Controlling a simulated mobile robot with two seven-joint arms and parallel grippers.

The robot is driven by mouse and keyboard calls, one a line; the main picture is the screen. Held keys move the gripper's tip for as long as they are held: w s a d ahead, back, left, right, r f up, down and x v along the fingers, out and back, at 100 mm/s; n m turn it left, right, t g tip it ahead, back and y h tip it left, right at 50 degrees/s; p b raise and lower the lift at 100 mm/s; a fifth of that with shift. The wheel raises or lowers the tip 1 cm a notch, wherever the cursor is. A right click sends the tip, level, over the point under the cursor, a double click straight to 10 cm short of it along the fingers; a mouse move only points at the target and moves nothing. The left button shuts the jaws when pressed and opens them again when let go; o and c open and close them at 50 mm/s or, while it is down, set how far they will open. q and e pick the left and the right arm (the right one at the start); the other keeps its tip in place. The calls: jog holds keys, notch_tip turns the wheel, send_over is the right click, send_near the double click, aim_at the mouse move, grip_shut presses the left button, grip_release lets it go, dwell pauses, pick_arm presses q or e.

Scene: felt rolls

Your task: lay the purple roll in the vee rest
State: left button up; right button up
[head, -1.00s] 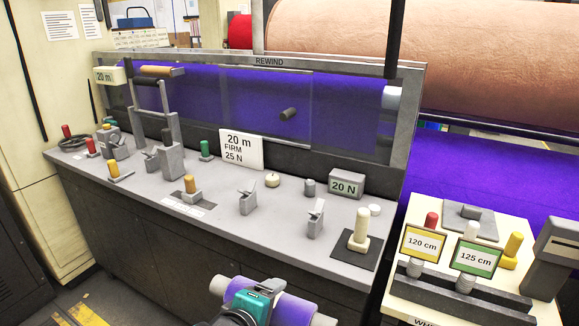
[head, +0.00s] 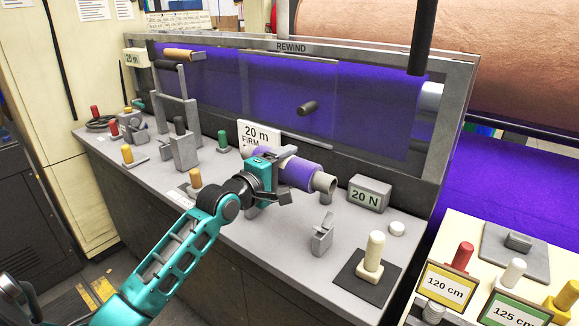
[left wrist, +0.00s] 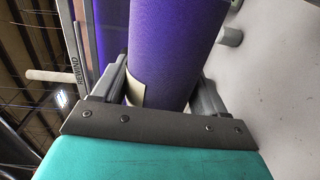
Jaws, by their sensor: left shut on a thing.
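The purple roll (head: 294,172) has a pale core end sticking out at its right. My left gripper (head: 280,175) is shut around it and holds it over the bench, in front of the 20 m card. In the left wrist view the roll (left wrist: 175,50) lies between the two fingers of my left gripper (left wrist: 160,92). A small grey stand with a forked top (head: 322,236), seemingly one support of the vee rest, stands on the bench right of and nearer than the roll. Its partner seems hidden behind my left gripper. My right gripper is not in view.
A cream peg on a dark pad (head: 373,254), a 20 N box (head: 369,193) and a white disc (head: 396,228) stand to the right. Several coloured pegs and grey blocks (head: 184,150) stand left. The rewind frame (head: 300,60) closes the back.

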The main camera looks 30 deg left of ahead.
pick_arm(q)
jog(key=shift+s, duration=0.1)
jog(key=shift+r+p, duration=0.15)
jog(key=shift+p, duration=0.55)
notch_tip(320, 180, down, 8)
jog(key=b, duration=0.4)
jog(key=shift+f+b, duration=0.5)
jog(key=shift+f, duration=0.2)
dwell(0.8)
jog(key=o, duration=1.4)
jog(key=shift+f, duration=0.1)
